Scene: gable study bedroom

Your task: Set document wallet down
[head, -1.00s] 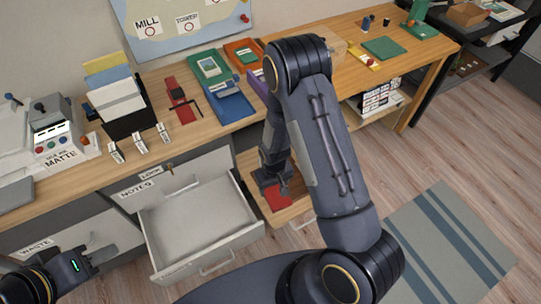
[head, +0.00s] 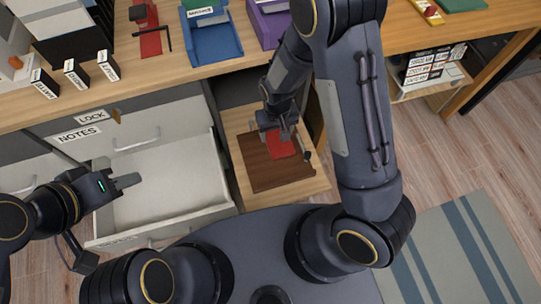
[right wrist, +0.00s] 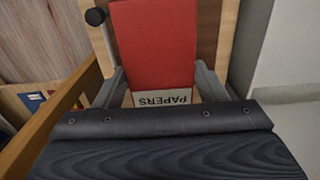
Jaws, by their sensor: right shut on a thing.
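The document wallet is a flat red piece (head: 281,145) in my right gripper (head: 278,128) in the head view. In the right wrist view the red wallet (right wrist: 154,45) lies between the two fingers of my right gripper (right wrist: 162,85), which is shut on it. A white label reading PAPERS (right wrist: 163,99) shows at the wallet's near end. In the head view the wallet is over a dark brown panel (head: 265,173) in a light wooden tray or drawer (head: 300,188); contact cannot be told. My left gripper (head: 128,182) is over the open grey drawer; its finger gap is unclear.
The open grey drawer (head: 180,195), under the NOTES label (head: 79,134), stands left of the wooden tray and looks empty. The desk above holds a blue tray (head: 213,40) and black labelled blocks. A shelf with boxes (head: 435,65) is at the right.

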